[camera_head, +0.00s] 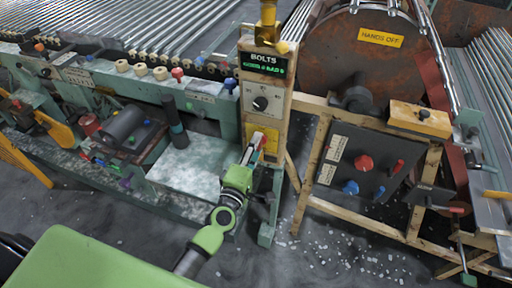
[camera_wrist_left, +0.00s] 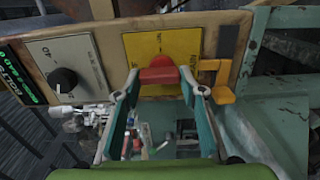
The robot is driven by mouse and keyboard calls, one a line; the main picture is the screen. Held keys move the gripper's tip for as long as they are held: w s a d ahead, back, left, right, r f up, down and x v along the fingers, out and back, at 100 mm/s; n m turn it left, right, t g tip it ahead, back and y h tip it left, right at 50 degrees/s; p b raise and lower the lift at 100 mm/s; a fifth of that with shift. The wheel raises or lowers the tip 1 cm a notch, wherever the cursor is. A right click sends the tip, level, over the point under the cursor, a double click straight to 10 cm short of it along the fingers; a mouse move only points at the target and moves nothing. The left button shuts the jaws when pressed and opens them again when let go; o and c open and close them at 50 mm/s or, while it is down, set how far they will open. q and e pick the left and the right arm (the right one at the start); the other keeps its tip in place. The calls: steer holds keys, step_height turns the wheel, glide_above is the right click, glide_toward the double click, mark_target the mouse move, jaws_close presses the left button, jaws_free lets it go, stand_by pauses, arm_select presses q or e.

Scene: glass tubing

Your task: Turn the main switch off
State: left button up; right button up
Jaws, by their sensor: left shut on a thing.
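The main switch is a red handle (camera_wrist_left: 158,72) on a yellow plate (camera_wrist_left: 178,44) on the wooden panel post. In the head view the yellow plate (camera_head: 271,139) shows low on the post, partly hidden by my gripper. My left gripper (camera_head: 253,150) reaches up to it from below. In the left wrist view its two fingers (camera_wrist_left: 158,88) stand on either side of the red handle and are shut on it. Lettering on the plate is too small to read. My right gripper is in neither view.
A grey plate with a black rotary knob (camera_head: 260,103) sits above the yellow plate, under a BOLTS sign (camera_head: 264,62). An orange bracket (camera_wrist_left: 216,82) is close beside the handle. A dark control box (camera_head: 358,170) with red and blue knobs stands to the right.

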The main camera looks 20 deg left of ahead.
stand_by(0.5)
arm_select(q)
steer(key=o, duration=1.1)
steer(key=s, duration=1.2)
steer(key=shift+a, duration=0.25)
